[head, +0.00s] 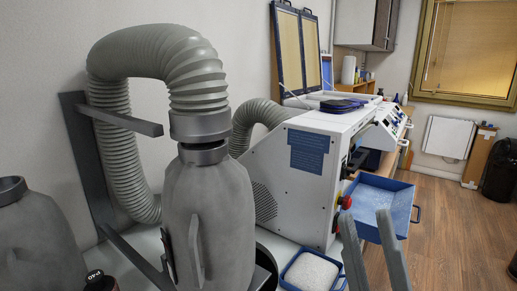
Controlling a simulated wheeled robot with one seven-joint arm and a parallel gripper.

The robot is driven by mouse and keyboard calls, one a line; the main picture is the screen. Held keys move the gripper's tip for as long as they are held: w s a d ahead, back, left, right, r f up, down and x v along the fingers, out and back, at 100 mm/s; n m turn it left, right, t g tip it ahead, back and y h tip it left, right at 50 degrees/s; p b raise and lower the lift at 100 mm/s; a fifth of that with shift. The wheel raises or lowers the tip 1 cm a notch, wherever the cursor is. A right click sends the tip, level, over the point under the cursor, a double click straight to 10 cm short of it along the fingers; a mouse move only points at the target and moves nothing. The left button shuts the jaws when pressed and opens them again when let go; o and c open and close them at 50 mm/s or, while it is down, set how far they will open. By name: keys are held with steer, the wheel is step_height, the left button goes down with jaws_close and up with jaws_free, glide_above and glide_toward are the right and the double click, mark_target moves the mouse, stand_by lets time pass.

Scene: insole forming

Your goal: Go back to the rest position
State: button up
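My gripper (366,216) shows at the bottom right as two long grey fingers pointing up. The fingers stand apart, with nothing visible held between them. Their lower ends and the rest of the arm are cut off by the bottom edge. In the picture the fingers are just right of a small blue tray of white granules (312,272) and in front of the white machine (300,175). I cannot tell their exact distance from either.
A grey canister (210,220) with a ribbed hose (135,60) stands on the left, near a dark metal frame (100,170). Another canister (35,245) is at far left. A larger blue tray (372,196) juts from the machine. Wooden floor (460,235) is clear at right.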

steer(key=s+d+f+m+g+h, duration=0.2)
steer(key=s+f+m+h, duration=0.2)
steer(key=f, duration=0.5)
steer(key=s+d+f+m+g+h, duration=0.3)
steer(key=f+m+h, duration=0.3)
steer(key=f+m, duration=0.2)
steer(key=s+d+f+m+g+h, duration=0.3)
steer(key=s+f+m+h, duration=0.2)
steer(key=f, duration=0.5)
steer(key=shift+s+d+m, duration=0.15)
steer(key=shift+s+m, duration=0.25)
steer(key=shift+m, duration=0.6)
steer(key=s+f+g, duration=0.1)
steer(key=s+f, duration=0.1)
steer(key=s, duration=0.1)
steer(key=s+f+n+g+y, duration=0.1)
steer(key=s+f, duration=0.1)
steer(key=s, duration=0.2)
steer(key=s+f+g, duration=0.2)
steer(key=s, duration=0.2)
steer(key=shift+s+d+n, duration=0.1)
steer(key=shift+d+n, duration=0.15)
steer(key=shift+n, duration=0.15)
steer(key=c, duration=0.3)
jaws_close()
